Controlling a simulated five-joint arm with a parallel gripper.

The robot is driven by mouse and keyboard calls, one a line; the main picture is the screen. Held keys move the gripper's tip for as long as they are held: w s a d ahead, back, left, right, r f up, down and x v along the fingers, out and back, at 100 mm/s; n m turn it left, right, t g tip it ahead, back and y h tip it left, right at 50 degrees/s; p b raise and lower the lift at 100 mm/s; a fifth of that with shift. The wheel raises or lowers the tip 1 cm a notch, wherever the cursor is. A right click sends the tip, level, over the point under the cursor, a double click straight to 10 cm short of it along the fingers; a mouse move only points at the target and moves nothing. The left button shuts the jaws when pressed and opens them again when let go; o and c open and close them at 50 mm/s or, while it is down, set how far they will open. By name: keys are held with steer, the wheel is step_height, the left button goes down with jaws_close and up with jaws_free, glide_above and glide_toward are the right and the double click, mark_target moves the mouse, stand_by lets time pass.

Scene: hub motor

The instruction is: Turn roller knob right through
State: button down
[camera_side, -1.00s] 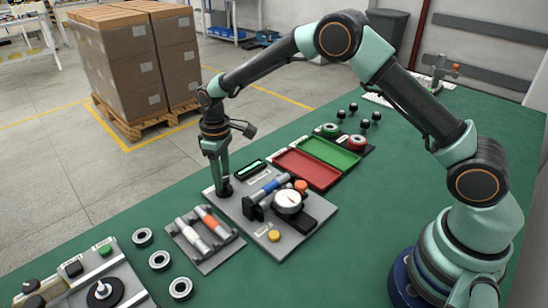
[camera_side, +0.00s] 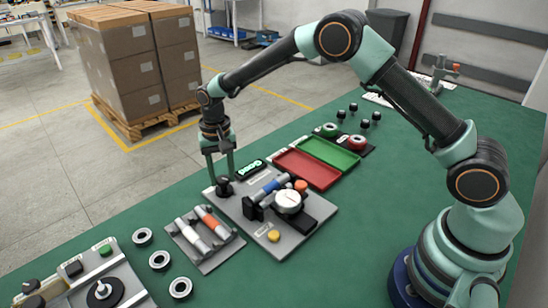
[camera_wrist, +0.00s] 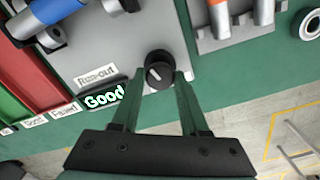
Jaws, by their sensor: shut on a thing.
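The black roller knob (camera_side: 224,187) stands at the far left corner of the grey test plate (camera_side: 286,243). My gripper (camera_side: 222,179) points straight down, with its two fingers on opposite sides of the knob and shut on it. In the wrist view the knob (camera_wrist: 158,72) sits between the fingertips, with a pale pointer line on its top. The small display (camera_wrist: 104,97) beside it reads "Good" in green, next to a "Run-out" label (camera_wrist: 97,76). A blue-banded roller (camera_side: 268,187) lies in the fixture by the round dial gauge (camera_side: 288,202).
A red tray (camera_side: 307,168) and a green tray (camera_side: 328,152) lie behind the plate. A rack (camera_side: 205,262) with white and orange-banded rollers is at the front left. Bare green table (camera_side: 370,215) is at the right.

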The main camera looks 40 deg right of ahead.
mark_target(222, 178)
steer(key=m, duration=0.5)
steer(key=shift+r+m, duration=0.1)
steer(key=shift+m, duration=0.3)
stand_by(0.4)
steer(key=shift+c, duration=2.1)
jaws_free()
step_height(222, 178, up, 12)
